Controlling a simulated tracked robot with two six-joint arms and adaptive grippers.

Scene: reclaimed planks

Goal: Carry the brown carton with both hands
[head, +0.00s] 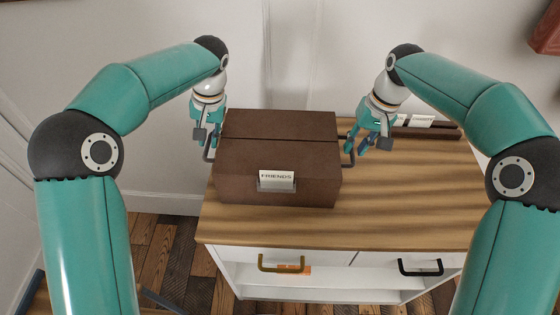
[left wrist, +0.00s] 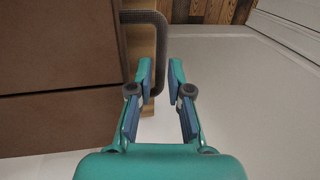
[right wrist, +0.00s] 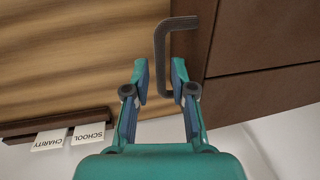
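The brown carton (head: 277,158) sits closed on the wooden top of a cabinet, with a white "FRIENDS" label on its front. A dark bar handle sticks out from each side. My left gripper (head: 207,140) is at the carton's left handle (left wrist: 160,50). In the left wrist view its two fingertips (left wrist: 161,65) are apart, with the handle's bar showing in the gap. My right gripper (head: 364,140) is at the right handle (right wrist: 160,55). Its fingertips (right wrist: 159,65) are also apart, with that bar in the gap. I cannot tell how deep either bar lies between the fingers.
The wooden cabinet top (head: 390,205) is clear to the right of the carton. A dark strip with "SCHOOL" and "CHARITY" cards (right wrist: 65,130) lies along its back edge by the wall. The cabinet front has a brass handle (head: 281,264) and a black handle (head: 420,268).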

